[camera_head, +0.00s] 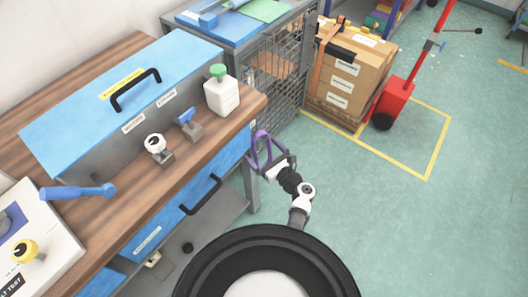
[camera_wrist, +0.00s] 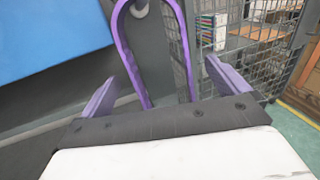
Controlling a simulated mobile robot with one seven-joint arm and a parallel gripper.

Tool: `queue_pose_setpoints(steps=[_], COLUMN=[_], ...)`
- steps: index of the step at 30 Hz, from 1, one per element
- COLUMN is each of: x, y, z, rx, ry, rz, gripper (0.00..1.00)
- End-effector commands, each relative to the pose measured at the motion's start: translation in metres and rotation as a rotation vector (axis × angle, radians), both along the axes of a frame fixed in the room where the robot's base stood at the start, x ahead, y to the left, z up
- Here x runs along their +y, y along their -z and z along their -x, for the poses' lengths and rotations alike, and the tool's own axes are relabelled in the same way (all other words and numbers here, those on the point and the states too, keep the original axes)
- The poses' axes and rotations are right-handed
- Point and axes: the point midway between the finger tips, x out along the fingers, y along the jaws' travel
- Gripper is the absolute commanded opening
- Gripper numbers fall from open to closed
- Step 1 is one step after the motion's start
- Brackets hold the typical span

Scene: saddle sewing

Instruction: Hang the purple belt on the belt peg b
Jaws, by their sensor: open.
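The purple belt (camera_wrist: 128,62) is a narrow loop in the wrist view. Its top curves around a pale round peg end (camera_wrist: 140,8) on the grey side of the workbench; I cannot read which peg this is. The belt's two strands run down between the fingers of my gripper (camera_wrist: 162,90), and their lower ends are hidden behind the gripper body. The fingers are open, with one on each side of the belt and visible gaps. In the head view, the belt (camera_head: 254,147) stands at the bench's right end, just above my gripper (camera_head: 269,168).
The wooden workbench (camera_head: 205,150) with a blue toolbox (camera_head: 75,125) is at the left. A wire mesh cage (camera_head: 285,80) stands behind my gripper, with a cardboard box (camera_head: 345,80) beyond. A red pallet jack (camera_head: 395,95) is farther right.

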Motion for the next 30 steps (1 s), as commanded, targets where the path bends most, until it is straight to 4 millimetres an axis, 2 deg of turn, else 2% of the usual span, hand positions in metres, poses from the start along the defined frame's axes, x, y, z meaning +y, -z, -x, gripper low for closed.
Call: queue_pose_setpoints(steps=[16,30], x=[0.0,-0.012], y=[0.0,0.0], z=[0.0,0.008], rx=[0.0,0.0], ry=[0.0,0.001], rz=[0.0,0.0], gripper=[1.0,1.0])
